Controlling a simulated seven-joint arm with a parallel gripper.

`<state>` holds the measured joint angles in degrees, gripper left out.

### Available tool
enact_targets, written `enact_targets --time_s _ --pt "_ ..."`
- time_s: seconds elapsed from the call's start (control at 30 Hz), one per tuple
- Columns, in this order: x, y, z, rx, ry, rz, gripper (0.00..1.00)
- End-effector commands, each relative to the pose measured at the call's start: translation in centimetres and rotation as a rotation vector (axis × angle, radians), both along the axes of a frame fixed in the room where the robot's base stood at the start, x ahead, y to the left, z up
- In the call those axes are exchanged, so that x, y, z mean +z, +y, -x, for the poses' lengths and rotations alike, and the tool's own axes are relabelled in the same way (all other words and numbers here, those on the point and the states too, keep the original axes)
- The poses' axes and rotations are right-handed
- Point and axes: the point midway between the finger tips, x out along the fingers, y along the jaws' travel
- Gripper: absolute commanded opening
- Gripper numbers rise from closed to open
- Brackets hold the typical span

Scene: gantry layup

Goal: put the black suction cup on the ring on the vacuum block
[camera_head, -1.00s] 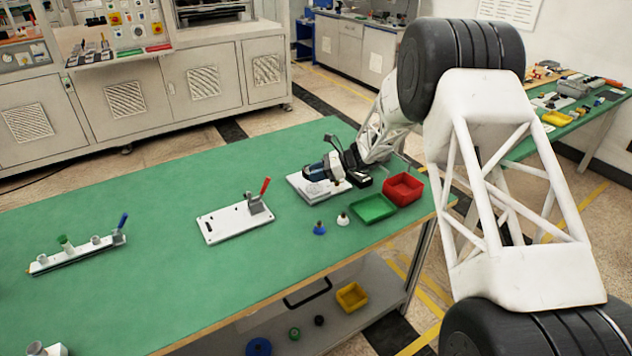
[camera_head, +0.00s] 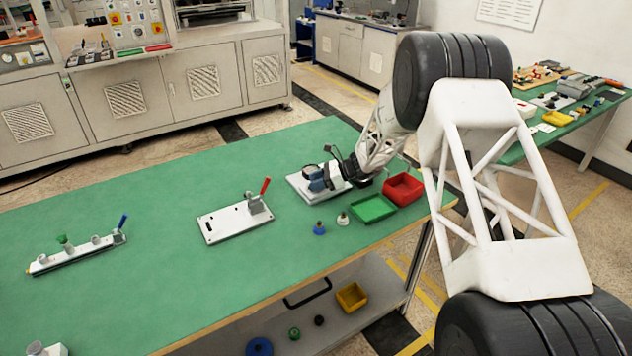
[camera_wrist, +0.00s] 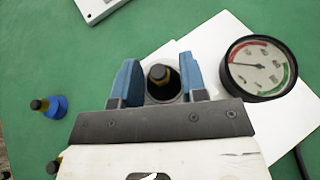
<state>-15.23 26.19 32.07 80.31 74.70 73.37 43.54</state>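The black suction cup (camera_wrist: 160,90), with a brass stem on top, sits upright between the blue fingers of my gripper (camera_wrist: 160,78) in the wrist view. The fingers lie close on both sides of it and look shut on it. The vacuum block (camera_wrist: 222,52) is a white plate under and beyond the fingers, with a round dial gauge (camera_wrist: 259,66) on its right. In the head view my gripper (camera_head: 318,180) is low over the block (camera_head: 303,188).
A blue suction cup (camera_head: 319,229) and a pale one (camera_head: 343,219) stand in front of the block. A green tray (camera_head: 373,209) and a red bin (camera_head: 403,188) lie to its right. A white plate with a red-handled clamp (camera_head: 235,222) lies left. Green table between is clear.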

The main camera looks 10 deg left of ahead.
Motion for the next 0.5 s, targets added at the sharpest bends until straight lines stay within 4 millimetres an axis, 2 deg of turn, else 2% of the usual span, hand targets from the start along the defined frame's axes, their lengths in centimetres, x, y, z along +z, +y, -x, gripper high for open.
enact_targets --time_s 0.03,0.13,0.5 --pt "0.00 0.00 0.01 0.000 0.000 0.000 0.47" --pt "0.01 0.00 0.00 0.000 0.000 0.000 0.61" --pt "0.22 0.00 0.00 0.000 -0.001 0.000 0.61"
